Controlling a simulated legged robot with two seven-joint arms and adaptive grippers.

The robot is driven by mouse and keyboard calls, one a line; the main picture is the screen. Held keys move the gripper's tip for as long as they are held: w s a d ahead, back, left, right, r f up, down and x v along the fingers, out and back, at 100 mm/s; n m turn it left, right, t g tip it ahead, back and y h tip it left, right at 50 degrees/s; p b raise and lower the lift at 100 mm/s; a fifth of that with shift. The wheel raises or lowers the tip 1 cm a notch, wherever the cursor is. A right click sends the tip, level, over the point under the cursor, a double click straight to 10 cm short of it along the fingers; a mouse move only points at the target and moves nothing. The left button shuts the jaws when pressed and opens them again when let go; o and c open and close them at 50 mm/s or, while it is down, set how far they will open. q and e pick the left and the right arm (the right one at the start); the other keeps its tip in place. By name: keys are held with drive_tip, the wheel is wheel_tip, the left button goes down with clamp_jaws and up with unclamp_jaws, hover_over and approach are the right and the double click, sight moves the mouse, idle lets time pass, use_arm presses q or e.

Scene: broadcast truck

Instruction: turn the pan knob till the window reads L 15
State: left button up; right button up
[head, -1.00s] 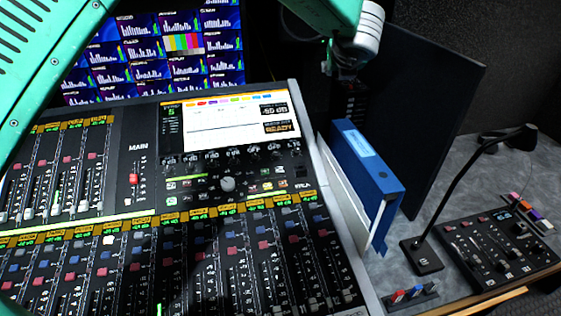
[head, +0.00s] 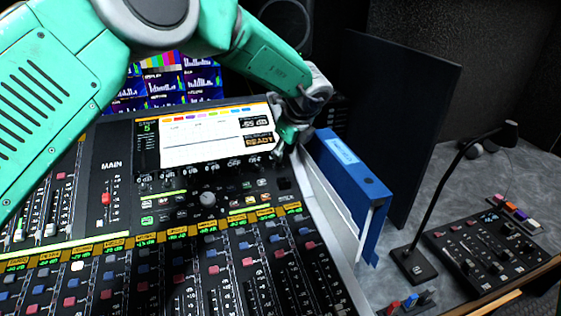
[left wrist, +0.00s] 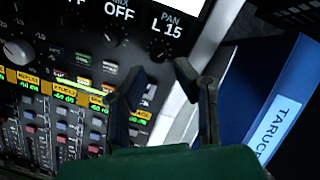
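The pan window (left wrist: 167,24) reads "PAN L 15" in the left wrist view. The dark pan knob (left wrist: 158,51) sits just below it at the console's upper right edge. My left gripper (left wrist: 160,69) is open, its two dark fingers apart with the knob showing beyond and between their tips. I see nothing held between them. My right gripper is in neither view.
The mixing console (head: 95,195) has many faders and buttons. A blue binder (head: 352,180) stands close against its right side. Further right are a gooseneck microphone (head: 435,210) and a small control panel (head: 490,248) on the grey desk.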

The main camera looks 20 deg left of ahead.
use_arm(q)
drive_tip(key=shift+x, duration=2.3)
drive_tip(key=shift+a, duration=0.1)
clamp_jaws()
drive_tip(key=shift+m, duration=0.3)
